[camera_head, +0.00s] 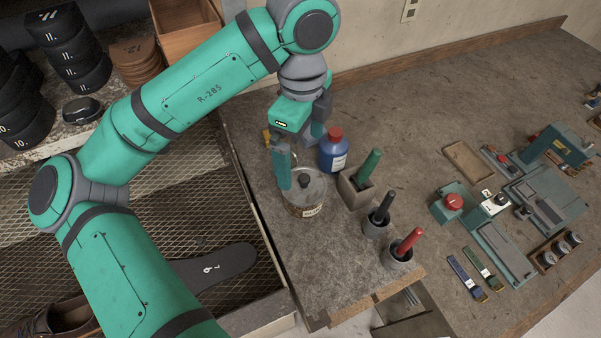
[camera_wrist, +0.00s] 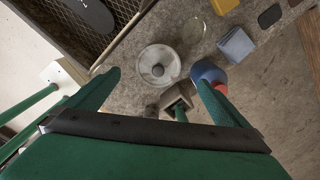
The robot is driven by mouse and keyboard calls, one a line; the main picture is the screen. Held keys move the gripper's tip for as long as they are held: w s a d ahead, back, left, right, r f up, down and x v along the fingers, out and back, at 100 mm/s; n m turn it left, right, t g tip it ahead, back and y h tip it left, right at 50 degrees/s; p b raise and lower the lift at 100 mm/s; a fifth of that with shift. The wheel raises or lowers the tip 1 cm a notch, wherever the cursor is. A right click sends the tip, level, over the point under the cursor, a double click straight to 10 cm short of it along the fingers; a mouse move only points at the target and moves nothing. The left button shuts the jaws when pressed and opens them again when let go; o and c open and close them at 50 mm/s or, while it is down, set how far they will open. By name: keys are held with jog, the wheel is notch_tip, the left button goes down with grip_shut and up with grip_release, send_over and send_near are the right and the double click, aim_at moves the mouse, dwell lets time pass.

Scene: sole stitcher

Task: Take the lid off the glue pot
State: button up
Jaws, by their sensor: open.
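The glue pot (camera_head: 304,210) is a round labelled jar near the front left of the bench. Its grey lid (camera_head: 316,188), with a dark knob (camera_head: 304,180) in the middle, sits on top. In the wrist view the lid (camera_wrist: 147,62) is a pale disc seen from above. My gripper (camera_wrist: 159,78) is open and empty, its two green fingers apart on either side of the lid in that view. In the head view my gripper (camera_head: 285,172) is just left of and above the pot, with one finger clearly visible. I cannot tell if it touches the pot.
A blue bottle with a red cap (camera_head: 332,152) stands close behind the pot. Green (camera_head: 369,165), black (camera_head: 382,207) and red (camera_head: 408,242) handled tools stand in holders to the right. A wire-mesh shelf (camera_head: 190,205) lies left of the bench edge.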

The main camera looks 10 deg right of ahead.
aim_at(304, 177)
jog(key=shift+s+f, duration=0.2)
jog(key=shift+f, duration=1.05)
jog(key=shift+s+d+f, duration=0.2)
jog(key=shift+s+f, duration=0.05)
jog(key=shift+f, duration=0.25)
jog(key=shift+w+a+f, duration=0.1)
jog(key=shift+w+f, duration=0.05)
jog(key=shift+f, duration=2.4)
jog(key=c, duration=1)
